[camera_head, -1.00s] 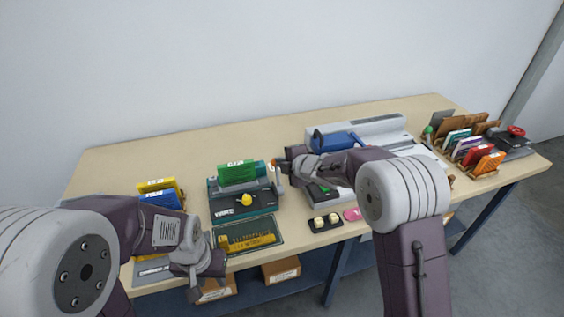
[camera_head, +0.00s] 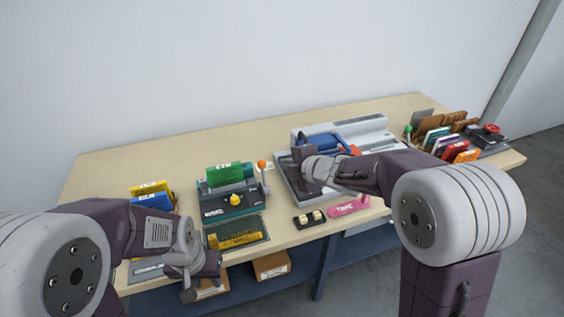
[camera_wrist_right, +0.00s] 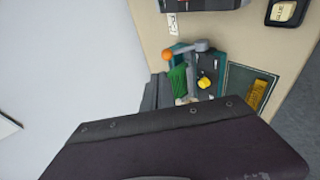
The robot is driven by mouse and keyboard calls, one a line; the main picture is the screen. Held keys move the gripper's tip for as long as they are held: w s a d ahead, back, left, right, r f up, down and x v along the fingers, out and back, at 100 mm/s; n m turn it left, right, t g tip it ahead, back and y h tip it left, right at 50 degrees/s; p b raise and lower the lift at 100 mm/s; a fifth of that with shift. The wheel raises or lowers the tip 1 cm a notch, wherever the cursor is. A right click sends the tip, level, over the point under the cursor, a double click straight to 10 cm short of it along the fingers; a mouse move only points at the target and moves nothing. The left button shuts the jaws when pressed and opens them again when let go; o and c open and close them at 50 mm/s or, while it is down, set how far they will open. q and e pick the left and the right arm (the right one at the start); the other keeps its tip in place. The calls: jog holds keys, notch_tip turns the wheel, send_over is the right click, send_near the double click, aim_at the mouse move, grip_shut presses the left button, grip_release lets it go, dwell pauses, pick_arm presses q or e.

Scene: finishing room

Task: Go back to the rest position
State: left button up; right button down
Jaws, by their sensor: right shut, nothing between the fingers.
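My right gripper (camera_head: 304,154) is shut and empty, over the left part of the grey machine with a blue handle (camera_head: 322,146). In the right wrist view my dark gripper (camera_wrist_right: 180,135) fills the lower part, with nothing seen held. My left gripper (camera_head: 197,277) hangs low at the bench's front edge, pointing down. I see nothing in it, but its finger gap is unclear.
The bench (camera_head: 225,145) carries a green machine with an orange-knobbed lever (camera_head: 262,165), a tray with a yellow piece (camera_head: 236,239), a pink tag (camera_head: 348,206), and card racks (camera_head: 455,140) at right. The bench's back strip is clear.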

jog(key=s+d+f+m+g+h, duration=0.1)
jog(key=s+d+f+m+h, duration=0.3)
jog(key=d+m, duration=0.3)
jog(key=s+d+f+m+g+h, duration=0.2)
jog(key=s+d+f+m, duration=0.1)
jog(key=s+d+m, duration=0.4)
jog(key=s+f+m+g, duration=0.3)
jog(key=s+m, duration=0.1)
jog(key=s, duration=0.3)
jog(key=s+f+m+g, duration=0.3)
jog(key=s+f+m, duration=0.1)
jog(key=s, duration=0.3)
jog(key=shift+s+d+f+m, duration=0.2)
jog(key=shift+s+d+m, duration=0.2)
jog(key=shift+m, duration=0.2)
